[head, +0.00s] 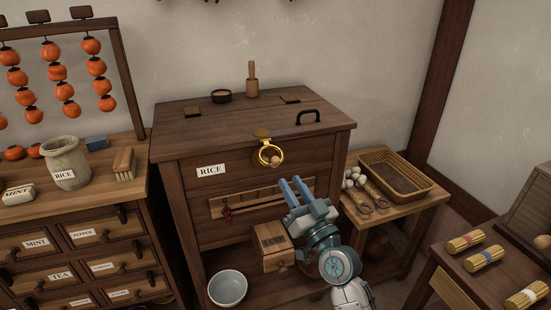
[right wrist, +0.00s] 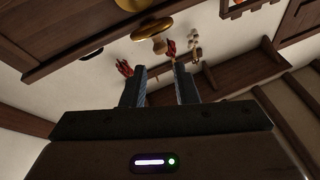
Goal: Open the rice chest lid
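The rice chest (head: 190,225) is a dark wooden box with a RICE label (head: 211,170) on its front. Its lid (head: 225,122) lies flat and shut, with a black handle (head: 308,117) near the right front. A brass ring with a wooden toggle (head: 271,154) hangs at the lid's front edge; brass parts also show in the right wrist view (right wrist: 155,27). My right gripper (head: 290,182) is below the ring, in front of the chest, fingers pointing up. In the right wrist view its fingers (right wrist: 160,75) stand apart with nothing gripped. My left gripper is not in view.
A small wooden box (head: 271,247) and a white bowl (head: 227,288) are below. A side table with a basket (head: 397,172) stands right; a drawer cabinet (head: 80,222) stands left.

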